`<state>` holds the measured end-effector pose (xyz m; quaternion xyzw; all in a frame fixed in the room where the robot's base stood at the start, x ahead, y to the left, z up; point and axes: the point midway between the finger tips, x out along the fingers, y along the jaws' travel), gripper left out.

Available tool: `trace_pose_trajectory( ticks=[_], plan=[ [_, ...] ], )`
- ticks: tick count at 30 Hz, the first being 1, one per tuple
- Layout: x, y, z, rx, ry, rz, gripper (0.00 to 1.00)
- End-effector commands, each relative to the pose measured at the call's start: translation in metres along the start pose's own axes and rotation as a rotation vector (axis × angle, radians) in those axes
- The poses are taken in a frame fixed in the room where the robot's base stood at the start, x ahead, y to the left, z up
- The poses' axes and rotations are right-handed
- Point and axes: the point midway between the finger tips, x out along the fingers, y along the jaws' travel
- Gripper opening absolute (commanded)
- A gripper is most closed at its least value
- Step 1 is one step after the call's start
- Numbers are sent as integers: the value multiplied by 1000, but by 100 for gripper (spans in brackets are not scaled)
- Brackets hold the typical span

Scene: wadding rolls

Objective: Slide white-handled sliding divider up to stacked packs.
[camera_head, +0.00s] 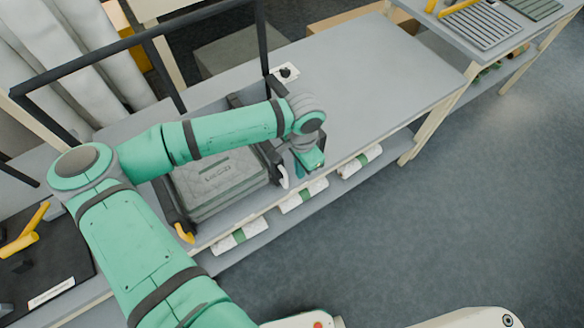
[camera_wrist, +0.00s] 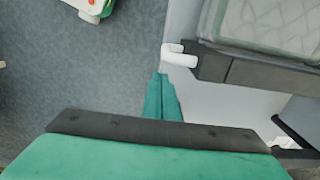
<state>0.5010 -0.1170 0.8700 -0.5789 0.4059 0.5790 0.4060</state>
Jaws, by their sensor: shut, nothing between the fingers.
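The white handle (camera_head: 283,177) is on the near end of a dark sliding divider, at the right side of the stacked packs (camera_head: 215,183). The packs are grey, quilted and lie in a pile. In the wrist view the white handle (camera_wrist: 180,55) juts from the dark divider bar (camera_wrist: 255,72), and a pack (camera_wrist: 268,22) lies just beyond the bar. Whether bar and packs touch is unclear. My gripper (camera_head: 312,163) is right of the handle in the head view. In the wrist view its fingertips (camera_wrist: 160,78) are shut and empty, close beside the handle; contact is unclear.
A yellow handle (camera_head: 184,233) marks another divider at the packs' left side. The grey tabletop (camera_head: 375,70) to the right is clear. White rolls with green bands (camera_head: 300,196) lie on the shelf below. A dark frame (camera_head: 140,38) rises behind.

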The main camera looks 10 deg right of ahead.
Motion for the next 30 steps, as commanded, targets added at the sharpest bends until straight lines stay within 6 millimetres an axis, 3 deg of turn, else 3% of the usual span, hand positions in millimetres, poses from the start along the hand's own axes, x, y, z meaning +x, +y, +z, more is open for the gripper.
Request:
trace_pose_trajectory(
  ticks=[21, 30],
  plan=[
    [-62, -2, 3, -6, 1, -1, 0],
    [-79, 0, 0, 0, 0, 0, 0]
  ],
)
